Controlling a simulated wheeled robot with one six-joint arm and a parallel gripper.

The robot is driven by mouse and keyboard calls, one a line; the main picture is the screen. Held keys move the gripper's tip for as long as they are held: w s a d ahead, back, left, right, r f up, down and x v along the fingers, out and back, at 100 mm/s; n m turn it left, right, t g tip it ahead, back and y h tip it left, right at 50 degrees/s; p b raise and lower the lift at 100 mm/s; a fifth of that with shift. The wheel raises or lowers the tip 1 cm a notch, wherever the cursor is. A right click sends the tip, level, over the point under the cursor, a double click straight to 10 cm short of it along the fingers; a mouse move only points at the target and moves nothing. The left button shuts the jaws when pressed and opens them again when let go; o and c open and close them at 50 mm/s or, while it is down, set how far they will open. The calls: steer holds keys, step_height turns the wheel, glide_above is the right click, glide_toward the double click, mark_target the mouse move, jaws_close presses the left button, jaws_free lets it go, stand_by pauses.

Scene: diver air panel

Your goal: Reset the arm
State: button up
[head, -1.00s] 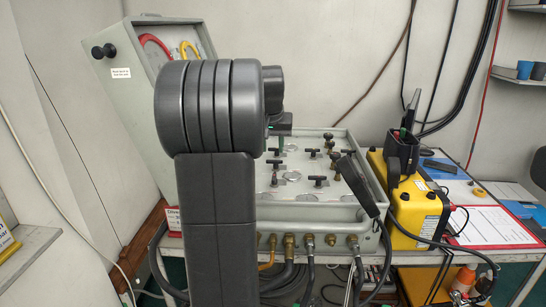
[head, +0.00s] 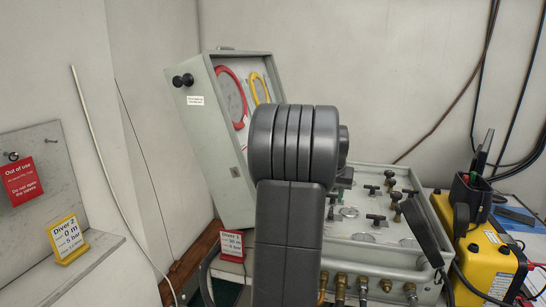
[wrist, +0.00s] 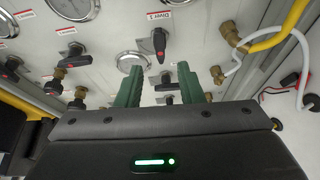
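My arm (head: 290,200) stands folded in the middle of the head view and hides part of the grey air panel (head: 365,255). In the wrist view my gripper (wrist: 160,85) shows two green fingers set apart, with nothing between them. In the head view the gripper's fingers are hidden behind the arm.
The panel's lid (head: 213,150) stands open at the left. A yellow case (head: 480,265) is at the right. A shelf on the left holds a yellow Diver 2 sign (head: 68,240), below a red Out of use tag (head: 21,181). A red-edged Diver 1 sign (head: 233,245) stands by the panel.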

steer(key=x, duration=0.6)
steer(key=shift+f, duration=0.15)
steer(key=v, duration=1.4)
steer(key=x, duration=1.4)
steer(key=shift+f, duration=0.1)
steer(key=shift+a+m+h, duration=0.15)
steer(key=shift+m+h, duration=0.25)
steer(key=shift+m, duration=0.5)
steer(key=shift+w+a+m+g+h+b, duration=0.15)
steer(key=shift+m+g+h+b, duration=0.3)
steer(key=shift+m, duration=0.75)
steer(key=shift+w+m+g+h, duration=0.15)
steer(key=shift+m+g+h, duration=0.35)
steer(key=shift+m, duration=1.4)
